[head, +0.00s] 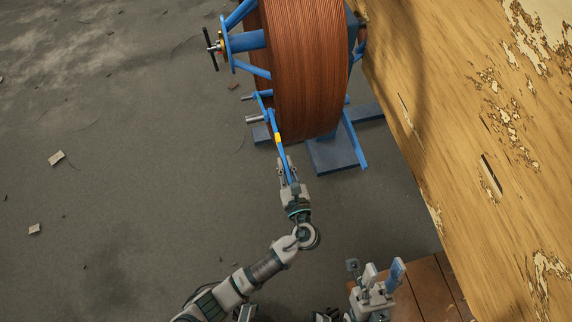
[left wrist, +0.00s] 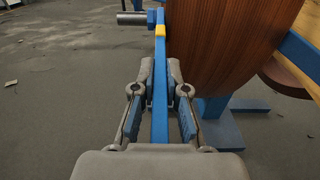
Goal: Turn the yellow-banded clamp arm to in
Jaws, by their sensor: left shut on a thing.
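The clamp arm (head: 275,127) is a slim blue bar with a yellow band (head: 278,138), at the lower left side of the large copper-coloured spool. My left gripper (head: 287,168) is shut on the lower end of this bar, below the band. In the left wrist view the blue bar (left wrist: 160,85) runs between the two fingers, with the yellow band (left wrist: 160,31) beyond the fingertips. My right gripper (head: 380,279) is at the bottom right of the head view, apart from the clamp arm, its fingers spread with nothing visible between them.
The wound spool (head: 310,70) stands on a blue frame with feet (head: 333,155). A peeling yellow wooden wall (head: 450,120) fills the right side. The grey floor (head: 130,120) at the left is mostly clear, with scraps.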

